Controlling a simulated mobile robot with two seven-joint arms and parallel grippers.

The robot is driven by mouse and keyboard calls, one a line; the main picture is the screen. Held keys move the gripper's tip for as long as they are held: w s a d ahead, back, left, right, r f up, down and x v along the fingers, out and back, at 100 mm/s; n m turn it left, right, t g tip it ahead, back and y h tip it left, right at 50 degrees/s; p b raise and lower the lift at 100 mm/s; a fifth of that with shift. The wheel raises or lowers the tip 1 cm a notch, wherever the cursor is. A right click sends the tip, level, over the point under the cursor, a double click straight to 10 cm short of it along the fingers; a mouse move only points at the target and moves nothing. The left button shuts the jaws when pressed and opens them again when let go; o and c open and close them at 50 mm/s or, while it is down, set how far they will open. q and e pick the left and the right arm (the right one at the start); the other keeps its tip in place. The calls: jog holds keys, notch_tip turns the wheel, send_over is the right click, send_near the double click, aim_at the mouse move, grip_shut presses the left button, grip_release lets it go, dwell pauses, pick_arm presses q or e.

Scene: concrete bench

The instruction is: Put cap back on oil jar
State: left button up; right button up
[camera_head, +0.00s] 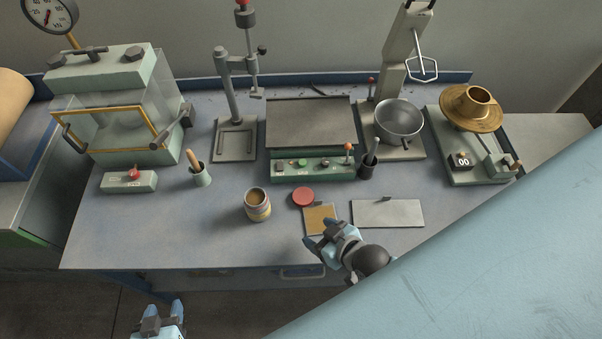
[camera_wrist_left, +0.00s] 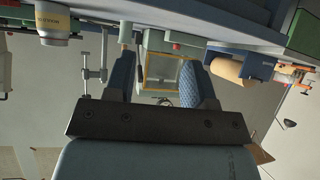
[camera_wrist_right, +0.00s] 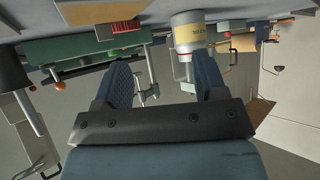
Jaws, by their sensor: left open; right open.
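My right gripper (camera_head: 322,236) is open and empty near the front edge, below and right of the cap. In the right wrist view the jar (camera_wrist_right: 188,35) and the ridged red cap (camera_wrist_right: 125,27) show beyond the fingers. My left gripper (camera_head: 166,313) is open and empty in front of the bench; its wrist view shows the jar (camera_wrist_left: 54,25) at upper left.
A tan square pad (camera_head: 320,219) lies beside my right gripper, with a pale plate (camera_head: 390,213) to its right. A green cup with a tool (camera_head: 201,176) stands left of the jar. A control box (camera_head: 312,165) stands behind the cap. The front left bench is clear.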

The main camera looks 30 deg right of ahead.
aim_at(266, 198)
jog(key=shift+o, duration=0.8)
jog(key=w+a+b, duration=0.1)
jog(key=w, duration=0.2)
jog(key=w+a+g+y+b, duration=0.1)
jog(key=w+a+b, duration=0.1)
jog(key=w, duration=0.1)
jog(key=w+a+r+g+y+b, duration=0.1)
jog(key=w+b, duration=0.1)
jog(key=w, duration=0.1)
jog(key=shift+w+a, duration=0.15)
jog(key=shift+w, duration=0.05)
jog(key=w+g+b, duration=0.1)
jog(key=w+a+r+g+b, duration=0.1)
jog(key=w+r+g+y+b, duration=0.1)
jog(key=w+b, duration=0.1)
jog(key=shift+w+a+g, duration=0.1)
jog(key=shift+a+g, duration=0.2)
pick_arm(q)
notch_tip(266, 198, down, 14)
jog(key=d+b, duration=0.1)
jog(key=b, duration=0.6)
jog(key=shift+w+n+g, duration=0.3)
jog(key=shift+n, duration=0.1)
pick_arm(e)
jog(key=d+r+g+h, duration=0.5)
jog(key=d, duration=0.4)
jog(key=shift+d+r+h, duration=0.2)
jog(key=shift+d+h, duration=0.15)
jog(key=shift+h, duration=0.05)
